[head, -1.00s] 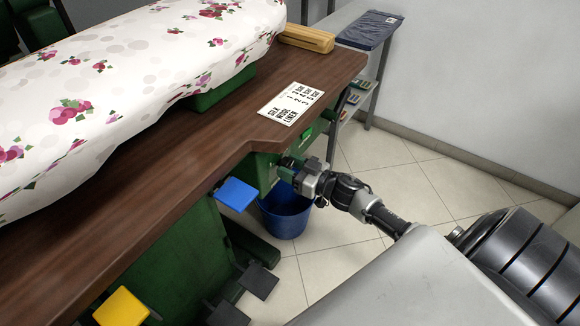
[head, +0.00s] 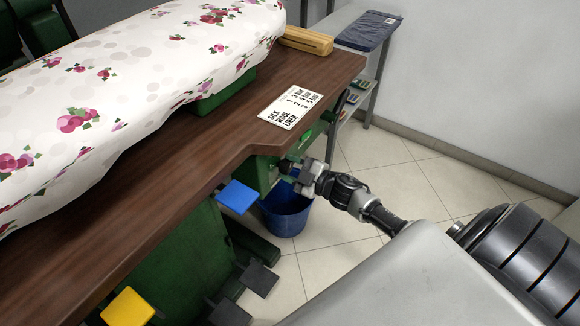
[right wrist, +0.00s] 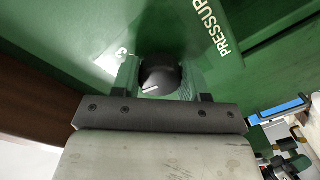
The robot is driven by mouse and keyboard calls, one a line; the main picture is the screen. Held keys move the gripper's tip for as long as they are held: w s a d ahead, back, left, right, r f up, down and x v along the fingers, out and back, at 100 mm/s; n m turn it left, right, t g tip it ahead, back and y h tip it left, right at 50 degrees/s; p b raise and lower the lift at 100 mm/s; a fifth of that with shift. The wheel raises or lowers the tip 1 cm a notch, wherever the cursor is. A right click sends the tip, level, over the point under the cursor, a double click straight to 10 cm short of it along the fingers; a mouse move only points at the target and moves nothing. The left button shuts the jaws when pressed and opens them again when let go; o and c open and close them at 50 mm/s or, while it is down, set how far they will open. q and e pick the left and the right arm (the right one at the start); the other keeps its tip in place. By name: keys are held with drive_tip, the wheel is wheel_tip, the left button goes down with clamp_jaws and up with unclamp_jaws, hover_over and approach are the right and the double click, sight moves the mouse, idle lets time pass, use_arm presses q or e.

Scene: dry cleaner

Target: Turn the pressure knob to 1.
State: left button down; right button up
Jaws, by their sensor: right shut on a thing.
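The pressure knob (right wrist: 158,80) is a dark round knob with a white pointer line, on a green panel (right wrist: 205,50) in the right wrist view. The pointer line lies toward the lower left of the knob's face. My right gripper (right wrist: 159,84) is shut on the knob, with one finger on each side. In the head view my right gripper (head: 288,167) is at the green panel under the table edge, and the knob is hidden there. My left gripper is not in view.
A wooden table (head: 210,155) carries a flowered ironing pad (head: 120,85), a printed card (head: 291,105) and a wooden block (head: 306,40). A blue bin (head: 285,212) stands below the gripper. Blue (head: 237,196) and yellow (head: 128,307) pedals jut out. Tiled floor lies open to the right.

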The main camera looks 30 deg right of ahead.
drive_tip(key=n, duration=0.4)
drive_tip(key=shift+n+b, duration=0.3)
drive_tip(key=shift+n, duration=0.8)
drive_tip(key=n+b, duration=0.2)
drive_tip(key=n, duration=0.4)
drive_tip(key=shift+h, duration=0.3)
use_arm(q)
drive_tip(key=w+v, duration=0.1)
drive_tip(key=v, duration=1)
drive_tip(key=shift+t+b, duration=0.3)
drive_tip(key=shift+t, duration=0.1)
use_arm(e)
drive_tip(key=shift+r+n, duration=0.1)
drive_tip(key=shift+n, duration=0.8)
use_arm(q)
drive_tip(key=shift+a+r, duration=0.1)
use_arm(e)
drive_tip(key=o, duration=0.9)
drive_tip(key=shift+s, duration=0.1)
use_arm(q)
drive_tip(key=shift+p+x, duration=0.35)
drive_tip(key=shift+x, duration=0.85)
use_arm(e)
drive_tip(key=v, duration=1)
drive_tip(key=shift+s, duration=0.4)
